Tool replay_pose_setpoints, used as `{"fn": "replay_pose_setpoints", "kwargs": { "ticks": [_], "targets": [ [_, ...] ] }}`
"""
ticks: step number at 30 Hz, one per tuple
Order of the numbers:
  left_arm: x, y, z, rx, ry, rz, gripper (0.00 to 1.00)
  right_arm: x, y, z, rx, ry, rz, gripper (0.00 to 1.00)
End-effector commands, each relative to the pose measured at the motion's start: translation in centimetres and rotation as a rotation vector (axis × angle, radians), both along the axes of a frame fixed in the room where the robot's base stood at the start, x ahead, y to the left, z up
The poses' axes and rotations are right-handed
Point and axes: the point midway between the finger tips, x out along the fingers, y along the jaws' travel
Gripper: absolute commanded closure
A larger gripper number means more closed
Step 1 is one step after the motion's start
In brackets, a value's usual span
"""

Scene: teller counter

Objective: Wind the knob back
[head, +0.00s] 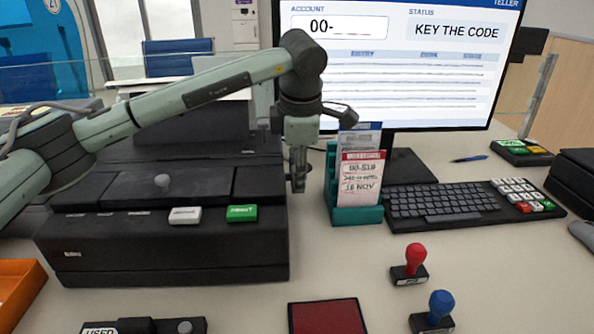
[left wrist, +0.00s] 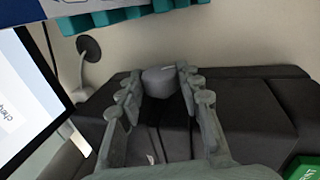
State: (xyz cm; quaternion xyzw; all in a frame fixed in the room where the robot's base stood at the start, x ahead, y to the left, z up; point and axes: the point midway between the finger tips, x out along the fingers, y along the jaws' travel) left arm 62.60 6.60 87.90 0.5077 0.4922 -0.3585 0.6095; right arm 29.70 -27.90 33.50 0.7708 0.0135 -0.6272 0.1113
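The grey round knob (left wrist: 158,82) shows in the left wrist view at the edge of the black machine (left wrist: 260,118), with a pale mark on top. My left gripper (left wrist: 160,92) has one finger on each side of it, and both fingertips appear to touch it. In the head view my left gripper (head: 298,184) points down beside the right end of the black machine (head: 170,255), and its fingers hide the knob there. My right gripper is in neither view.
A teal holder (head: 357,215) with slips stands close right of my left gripper. Behind it is the monitor (head: 400,80) reading "KEY THE CODE". The keyboard (head: 440,202), red stamp (head: 411,266), blue stamp (head: 436,310) and red pad (head: 327,317) lie right and in front.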

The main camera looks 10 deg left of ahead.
Motion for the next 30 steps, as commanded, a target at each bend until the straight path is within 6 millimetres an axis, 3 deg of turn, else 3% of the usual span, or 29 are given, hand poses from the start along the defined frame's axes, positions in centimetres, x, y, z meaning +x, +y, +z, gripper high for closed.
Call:
{"fn": "replay_pose_setpoints", "kwargs": {
  "ticks": [4, 14, 30],
  "targets": [
    [-0.01, 0.00, 0.02, 0.000, 0.000, 0.000, 0.94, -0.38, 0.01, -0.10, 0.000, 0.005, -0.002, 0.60],
    [0.16, 0.03, 0.10, -0.014, 0.068, 0.003, 0.94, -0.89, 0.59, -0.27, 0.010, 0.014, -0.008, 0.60],
    [0.72, 0.05, 0.13, -0.091, 0.439, 0.004, 0.94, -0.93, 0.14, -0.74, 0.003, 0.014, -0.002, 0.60]
  ]
}}
